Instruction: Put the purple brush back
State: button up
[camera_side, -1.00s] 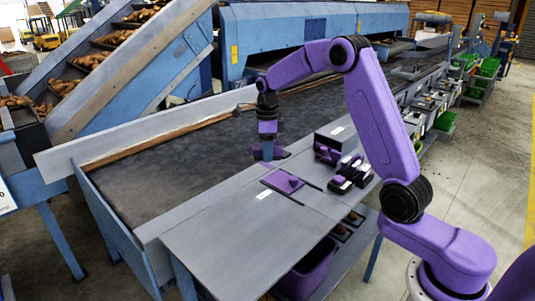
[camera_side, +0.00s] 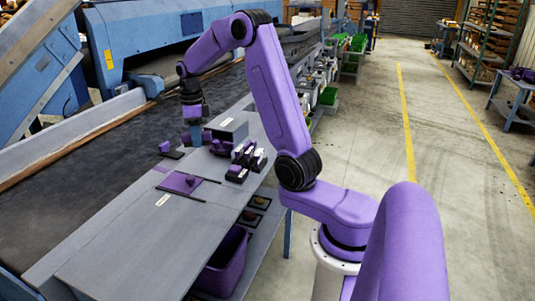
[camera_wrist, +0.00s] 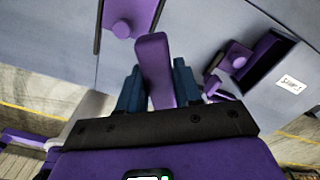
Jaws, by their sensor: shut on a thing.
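My gripper (camera_side: 195,132) is above the grey table, near its far side. In the wrist view, its two blue fingers (camera_wrist: 156,90) are shut on a purple block-shaped thing, the purple brush (camera_wrist: 154,62), which sticks out past the fingertips. In the side view the brush is small and partly hidden by the fingers. I cannot tell whether it touches the table. A purple plate with a round knob (camera_side: 178,184) lies on the table nearer the camera. A dark pad (camera_side: 173,155) with a small purple block (camera_side: 165,146) lies left of my gripper.
Black and purple holders (camera_side: 240,168) stand at the table's right edge. A purple bin (camera_side: 222,262) is below the table. The grey tabletop (camera_side: 130,240) in front is clear. A dark conveyor belt (camera_side: 90,165) runs at left.

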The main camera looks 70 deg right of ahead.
jog(key=s+d+r+m, duration=0.1)
jog(key=s+d+m, duration=0.3)
jog(key=s, duration=0.8)
jog(key=s+d+r+m, duration=0.1)
jog(key=s+d+m, duration=0.2)
jog(key=s+d, duration=0.7)
jog(key=w+d+f, duration=0.2)
jog(key=f, duration=0.1)
jog(key=w+d+f, duration=0.2)
jog(key=d+f, duration=0.1)
jog(key=w+d+f, duration=0.2)
jog(key=f, duration=0.1)
jog(key=shift+d+f, duration=0.15)
jog(key=shift+f, duration=0.1)
jog(key=shift+w+d+f, duration=0.1)
jog(key=shift+d+f, duration=0.05)
jog(key=shift+f, duration=1.6)
jog(key=shift+f, duration=0.2)
jog(key=o, duration=1)
jog(key=shift+r, duration=0.1)
